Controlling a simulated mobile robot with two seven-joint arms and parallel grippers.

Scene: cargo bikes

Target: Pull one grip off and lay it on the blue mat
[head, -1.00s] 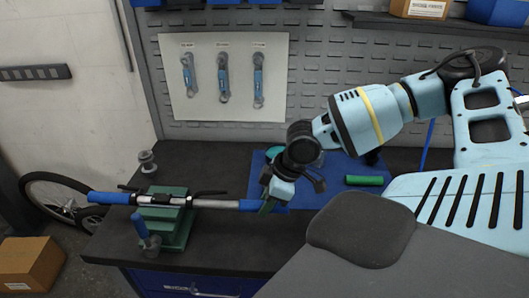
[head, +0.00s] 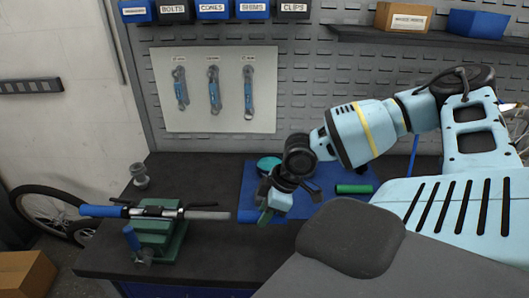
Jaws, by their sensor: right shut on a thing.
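The handlebar (head: 208,215) lies across a green clamp stand (head: 160,238). A blue grip (head: 98,211) covers its left end, and its right end is bare metal. My right gripper (head: 265,212) is shut on another blue grip (head: 246,216), which is off the bar with a small gap to the bar's end. The held grip is partly hidden by my fingers and is at the near left part of the blue mat (head: 317,172); I cannot tell whether it touches the mat. My left gripper is not in view.
A green cylinder (head: 354,188) and a teal round item (head: 268,165) are on the mat. A grey metal part (head: 140,176) stands at the back left of the dark bench (head: 200,170). Wrenches hang on a white panel (head: 223,90) behind.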

